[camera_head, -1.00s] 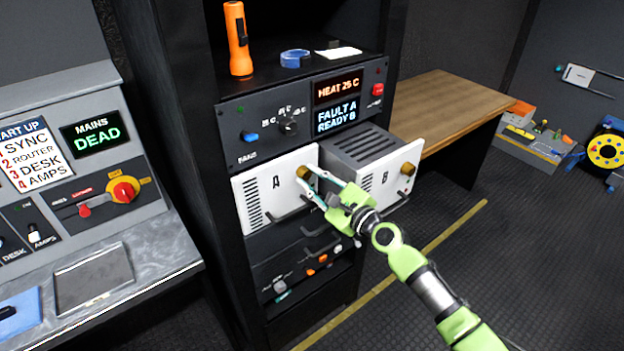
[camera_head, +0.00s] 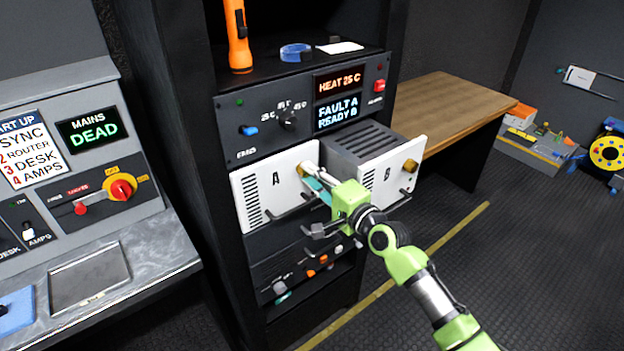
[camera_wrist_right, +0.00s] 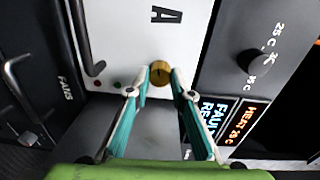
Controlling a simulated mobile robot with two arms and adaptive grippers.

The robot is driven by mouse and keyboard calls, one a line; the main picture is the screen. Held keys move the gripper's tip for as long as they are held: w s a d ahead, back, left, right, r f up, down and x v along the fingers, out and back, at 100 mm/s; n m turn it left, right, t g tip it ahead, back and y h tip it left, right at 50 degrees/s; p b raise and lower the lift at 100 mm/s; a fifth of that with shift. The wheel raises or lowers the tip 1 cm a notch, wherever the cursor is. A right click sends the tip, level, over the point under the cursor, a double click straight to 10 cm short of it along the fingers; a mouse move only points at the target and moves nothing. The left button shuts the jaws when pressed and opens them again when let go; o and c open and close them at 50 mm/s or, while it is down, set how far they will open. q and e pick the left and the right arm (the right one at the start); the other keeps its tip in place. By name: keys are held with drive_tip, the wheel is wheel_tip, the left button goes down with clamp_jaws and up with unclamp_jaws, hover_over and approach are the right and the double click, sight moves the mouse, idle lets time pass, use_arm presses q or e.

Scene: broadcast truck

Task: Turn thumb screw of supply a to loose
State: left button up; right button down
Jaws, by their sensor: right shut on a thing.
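Supply A (camera_head: 276,185) is a white-fronted unit in the rack, marked with a black A. Its brass thumb screw (camera_head: 302,170) sits at the upper right of that front. It also shows in the right wrist view as a round brass knob (camera_wrist_right: 160,73) with a dark slot line. My right gripper (camera_head: 310,177) is at this screw. In the wrist view its teal fingers (camera_wrist_right: 160,80) stand on either side of the knob and are shut on it. The fingers partly hide the screw in the head view. My left gripper is not in view.
Supply B (camera_head: 392,178) sticks out of the rack just right of A, close to my right gripper. A control panel (camera_head: 350,145) reading FAULT A, READY B is above. A wooden table (camera_head: 455,110) stands behind at the right.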

drive_tip(key=n+b, duration=0.1)
drive_tip(key=n, duration=0.3)
drive_tip(key=shift+f+n, duration=0.15)
drive_tip(key=shift+n, duration=0.15)
drive_tip(key=n+b, duration=0.1)
drive_tip(key=n, duration=0.3)
drive_tip(key=shift+t+b, duration=0.3)
drive_tip(key=shift+b, duration=0.05)
drive_tip(key=shift+n, duration=0.4)
drive_tip(key=c, duration=1.8)
unclamp_jaws()
drive_tip(key=v, duration=1.2)
drive_tip(key=shift+s+a, duration=0.1)
